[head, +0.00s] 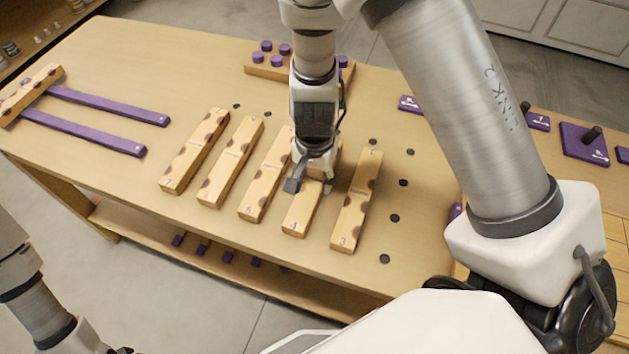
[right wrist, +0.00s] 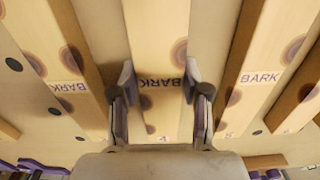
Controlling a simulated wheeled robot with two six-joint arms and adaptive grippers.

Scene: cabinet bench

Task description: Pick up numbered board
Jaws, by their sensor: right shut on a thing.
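Several numbered light-wood boards lie side by side on the table, with dark knot marks along their edges. My right gripper (head: 309,187) is over the second board from the right in that row (head: 302,217). In the right wrist view my right gripper (right wrist: 159,92) has its two fingers on either side of this board (right wrist: 157,45), which carries the word BARK and a small number, and it is shut on it. The gripper hides the board's middle in the head view. I cannot tell whether the board is lifted. Only my left arm shows at the lower left.
Neighbouring boards lie close by on the left (head: 266,178) and right (head: 356,205). Purple strips (head: 95,135) lie at the left under another wooden piece. A peg block (head: 262,70) stands at the back, purple plates (head: 583,145) at the right. Dark dots mark the tabletop.

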